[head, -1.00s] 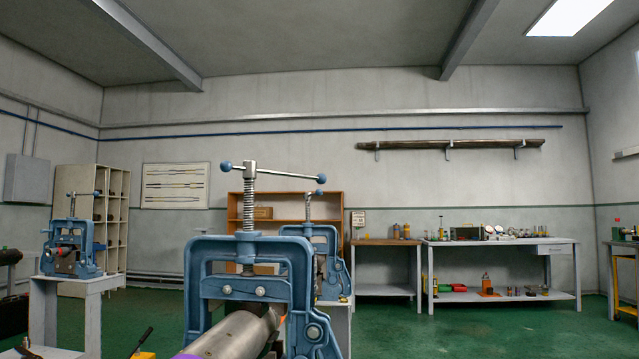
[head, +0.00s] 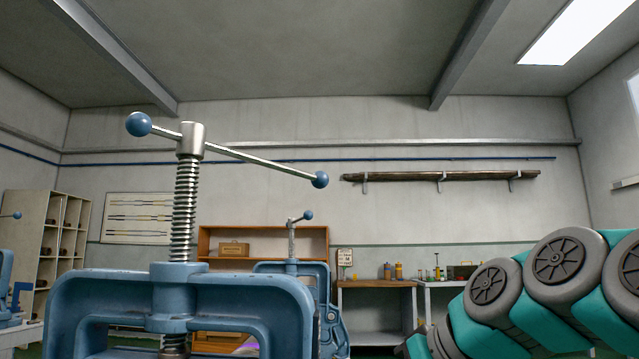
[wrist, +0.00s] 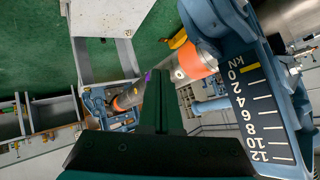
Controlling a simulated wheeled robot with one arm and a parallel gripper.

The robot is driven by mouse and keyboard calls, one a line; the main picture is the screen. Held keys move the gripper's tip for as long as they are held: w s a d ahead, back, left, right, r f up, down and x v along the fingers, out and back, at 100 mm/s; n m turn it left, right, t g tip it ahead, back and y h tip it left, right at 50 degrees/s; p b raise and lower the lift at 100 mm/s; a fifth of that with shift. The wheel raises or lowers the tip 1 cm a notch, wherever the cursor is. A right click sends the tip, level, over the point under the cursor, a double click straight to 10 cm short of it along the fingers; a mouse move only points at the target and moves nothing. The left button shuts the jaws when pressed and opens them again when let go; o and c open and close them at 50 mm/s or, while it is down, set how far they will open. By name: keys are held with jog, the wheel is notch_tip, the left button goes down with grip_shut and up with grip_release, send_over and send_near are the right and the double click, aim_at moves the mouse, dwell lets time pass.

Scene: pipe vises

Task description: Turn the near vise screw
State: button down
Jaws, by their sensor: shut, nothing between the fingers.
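The near vise (head: 195,300) is a blue frame low in the head view, with a threaded steel screw (head: 184,215) standing upright through its top. A thin cross handle (head: 265,164) with blue ball ends passes through the screw head and slopes down to the right. My gripper (wrist: 160,78) shows only in the wrist view, its dark fingers shut together and empty. A large blue vise frame (wrist: 215,30) with a kN scale is close on its right, apart from the fingers. The screw and handle are not clearly visible there.
A second blue vise (head: 322,290) stands behind the near one. In the wrist view, a pipe with an orange band (wrist: 197,62) lies by the large frame, and another vise (wrist: 97,100) is farther left. Shelves and benches line the back wall.

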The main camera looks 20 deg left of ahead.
jog(key=w+a+r+n+t+y+b, duration=0.1)
jog(key=w+r+y, duration=0.1)
jog(key=r, duration=0.5)
jog(key=w+a+r+n+t+y, duration=0.1)
jog(key=w+r+y, duration=0.1)
jog(key=r, duration=0.5)
jog(key=n+y+b, duration=0.2)
jog(key=n+y, duration=0.3)
send_near(298, 173)
jog(key=shift+t, duration=0.3)
jog(key=p+x, duration=0.4)
jog(key=x, duration=0.2)
jog(key=shift+a+p, duration=0.1)
jog(key=shift+p, duration=0.25)
jog(key=shift+w+a, duration=0.1)
jog(key=shift+a, duration=0.3)
jog(key=shift+f+p+x, duration=0.2)
jog(key=shift+p+x, duration=0.2)
jog(key=shift+x, duration=0.55)
jog(key=shift+f+p+x, duration=0.2)
jog(key=shift+p+x, duration=0.2)
jog(key=shift+x, duration=0.5)
jog(key=shift+w, duration=0.15)
